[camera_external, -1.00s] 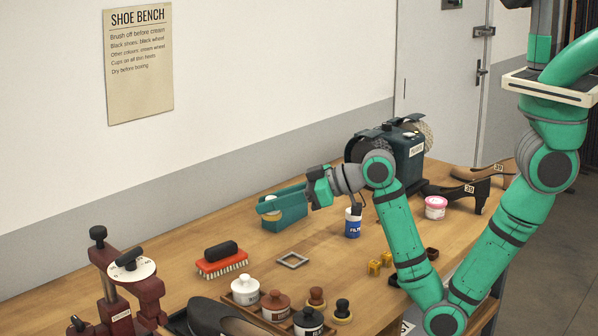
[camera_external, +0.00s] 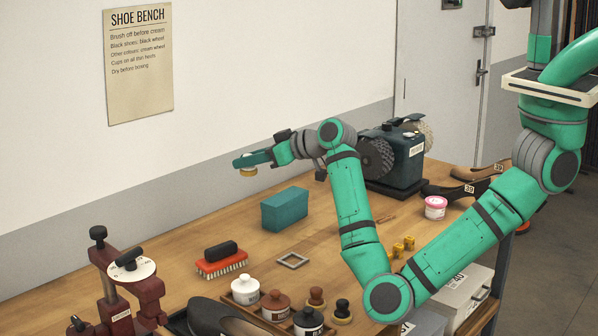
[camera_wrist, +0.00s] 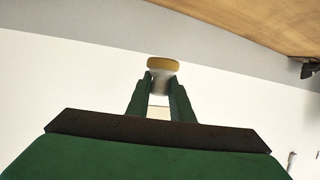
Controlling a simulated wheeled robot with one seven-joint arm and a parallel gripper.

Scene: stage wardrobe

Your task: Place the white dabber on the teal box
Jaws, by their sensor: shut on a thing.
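The teal box (camera_external: 285,211) sits on the wooden bench in the external view, and its top looks bare. My gripper (camera_external: 246,163) is shut on the white dabber (camera_external: 248,172). It holds it in the air, above and to the left of the box in the picture, clear of the bench. In the wrist view the dabber (camera_wrist: 162,66) shows a white body and a yellowish pad beyond the fingertips of my gripper (camera_wrist: 161,88). In the external view mostly the pad shows; the fingers hide the rest.
A pink jar (camera_external: 435,207) is at the right. Bench around the box is clear.

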